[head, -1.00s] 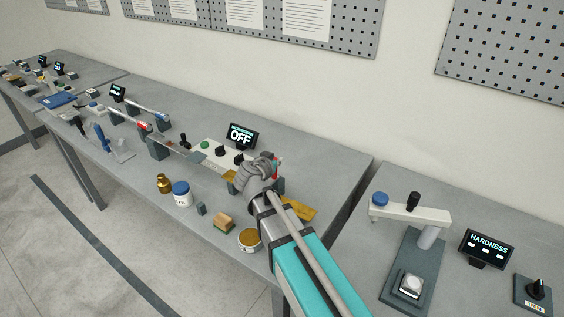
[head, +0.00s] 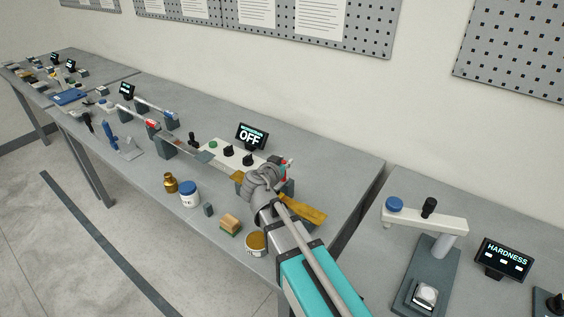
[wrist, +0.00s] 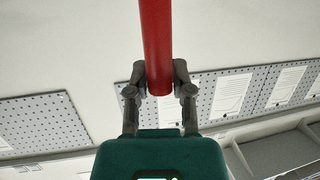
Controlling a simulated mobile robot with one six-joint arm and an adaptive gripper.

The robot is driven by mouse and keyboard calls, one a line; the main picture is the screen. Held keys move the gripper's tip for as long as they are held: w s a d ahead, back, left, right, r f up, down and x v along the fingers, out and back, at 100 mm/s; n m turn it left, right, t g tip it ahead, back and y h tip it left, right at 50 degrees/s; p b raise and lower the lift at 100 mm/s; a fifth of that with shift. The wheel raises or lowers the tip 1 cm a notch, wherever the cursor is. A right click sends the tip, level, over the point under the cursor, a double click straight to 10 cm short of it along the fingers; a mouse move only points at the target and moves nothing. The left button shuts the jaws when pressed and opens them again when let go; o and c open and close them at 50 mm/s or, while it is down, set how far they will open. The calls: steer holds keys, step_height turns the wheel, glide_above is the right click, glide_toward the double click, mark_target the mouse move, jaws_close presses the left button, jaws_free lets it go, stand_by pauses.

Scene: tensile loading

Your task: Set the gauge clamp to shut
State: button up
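My gripper (wrist: 160,75) has its two fingers on either side of a red bar (wrist: 157,35) in the wrist view, and they look closed against it. The bar looks like the handle of the gauge clamp, and its end lies between the fingers. In the head view my wrist and arm hide most of the fingers and the clamp. A small red piece (head: 285,171) shows just beyond my wrist. A display reading OFF (head: 251,136) stands behind a pale control box (head: 238,155) with several knobs.
In front of my arm stand a brass weight (head: 170,183), a white jar with a blue lid (head: 189,194), a sponge-like block (head: 230,225) and a round tin (head: 256,244). A hardness tester (head: 425,216) stands on the bench to the right, past a gap.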

steer(key=o, duration=0.4)
steer(key=shift+c, duration=0.2)
steer(key=shift+s, duration=0.1)
